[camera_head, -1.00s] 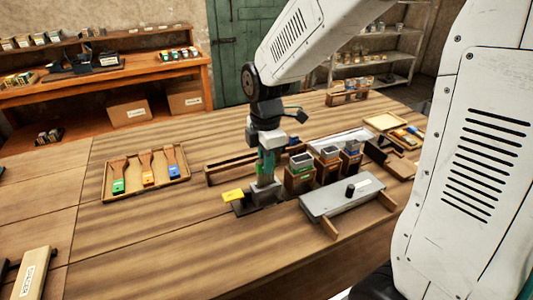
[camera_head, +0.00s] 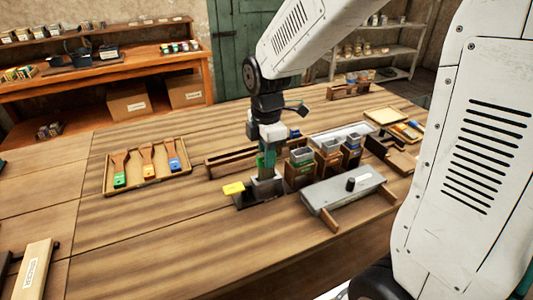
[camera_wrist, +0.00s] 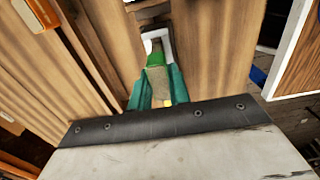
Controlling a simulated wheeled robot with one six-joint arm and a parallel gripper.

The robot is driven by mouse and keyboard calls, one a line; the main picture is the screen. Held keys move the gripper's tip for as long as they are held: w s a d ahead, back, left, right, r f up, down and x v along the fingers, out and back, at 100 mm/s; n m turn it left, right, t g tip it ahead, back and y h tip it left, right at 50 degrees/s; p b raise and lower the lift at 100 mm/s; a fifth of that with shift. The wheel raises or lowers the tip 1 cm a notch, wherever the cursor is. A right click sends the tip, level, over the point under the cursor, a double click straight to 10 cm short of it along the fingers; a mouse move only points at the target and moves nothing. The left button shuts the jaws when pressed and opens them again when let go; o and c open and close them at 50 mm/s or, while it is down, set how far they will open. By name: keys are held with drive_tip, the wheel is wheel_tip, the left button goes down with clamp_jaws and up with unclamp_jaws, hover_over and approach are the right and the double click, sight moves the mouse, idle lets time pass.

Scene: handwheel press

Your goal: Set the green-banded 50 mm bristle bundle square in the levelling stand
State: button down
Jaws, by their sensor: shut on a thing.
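My gripper (camera_head: 267,160) is shut on the green-banded bristle bundle, with its green fingers pointing down. In the wrist view the bundle's green band (camera_wrist: 156,60) and tan bristles (camera_wrist: 157,83) show between the fingers. The levelling stand (camera_head: 268,190) is a grey block on a dark base with a yellow piece (camera_head: 233,189) at its left. The bundle is at or just above the stand's top. The fingers hide most of it, so I cannot tell whether it touches or sits square.
Wooden bins with green (camera_head: 300,174), orange (camera_head: 327,167) and blue (camera_head: 351,158) marks stand close at the right. A grey plate with a black knob (camera_head: 351,184) lies in front of them. A brush tray (camera_head: 148,185) is at the left. Table between is clear.

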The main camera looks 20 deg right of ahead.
drive_tip(key=shift+f, duration=2)
drive_tip(key=c, duration=1.2)
unclamp_jaws()
drive_tip(key=shift+c, duration=0.2)
drive_tip(key=shift+r, duration=3.85)
